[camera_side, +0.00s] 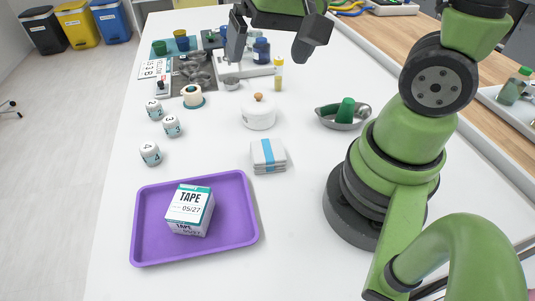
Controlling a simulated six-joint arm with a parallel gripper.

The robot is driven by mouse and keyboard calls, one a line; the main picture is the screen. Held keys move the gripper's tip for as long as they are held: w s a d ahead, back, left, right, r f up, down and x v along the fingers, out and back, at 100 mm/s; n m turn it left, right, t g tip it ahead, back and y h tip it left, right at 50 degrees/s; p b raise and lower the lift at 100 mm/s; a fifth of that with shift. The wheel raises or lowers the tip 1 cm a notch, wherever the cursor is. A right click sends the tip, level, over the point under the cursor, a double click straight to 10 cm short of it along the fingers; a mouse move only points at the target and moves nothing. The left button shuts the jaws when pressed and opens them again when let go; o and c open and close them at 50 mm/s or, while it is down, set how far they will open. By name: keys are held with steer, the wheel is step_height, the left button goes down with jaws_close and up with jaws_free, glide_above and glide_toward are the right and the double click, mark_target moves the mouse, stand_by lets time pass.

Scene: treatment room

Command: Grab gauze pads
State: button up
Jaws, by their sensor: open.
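The gauze pads (268,156) form a small white stack with a blue band, lying flat on the white table near the middle of the side view. My gripper (268,50) is at the top of the view, above the far part of the table. Its two dark fingers are spread apart with nothing between them. It is well beyond the gauze pads and higher than them.
A purple tray (146,233) holding a tape box (190,209) lies left in front of the pads. A white lidded pot (258,116) stands just behind them. A metal kidney dish (329,119) with a green cup is to the right. Small jars (150,153) stand left.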

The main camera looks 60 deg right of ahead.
mark_target(268, 150)
steer(key=f+m+g, duration=0.1)
steer(key=f, duration=0.3)
steer(key=w+d+f+g, duration=0.1)
steer(key=f, duration=0.3)
steer(key=f+m+g, duration=0.1)
steer(key=f, duration=0.3)
steer(key=shift+w+d+f+m+g+h, duration=0.2)
steer(key=shift+d+f+m+g+h, duration=0.05)
steer(key=shift+f+m+g+h, duration=0.05)
step_height(268, 150, down, 5)
steer(key=shift+r, duration=0.1)
steer(key=f, duration=0.4)
steer(key=shift+s+a, duration=0.25)
steer(key=shift+a, duration=0.15)
steer(key=shift+f, duration=0.6)
steer(key=shift+c, duration=0.2)
steer(key=c, duration=1)
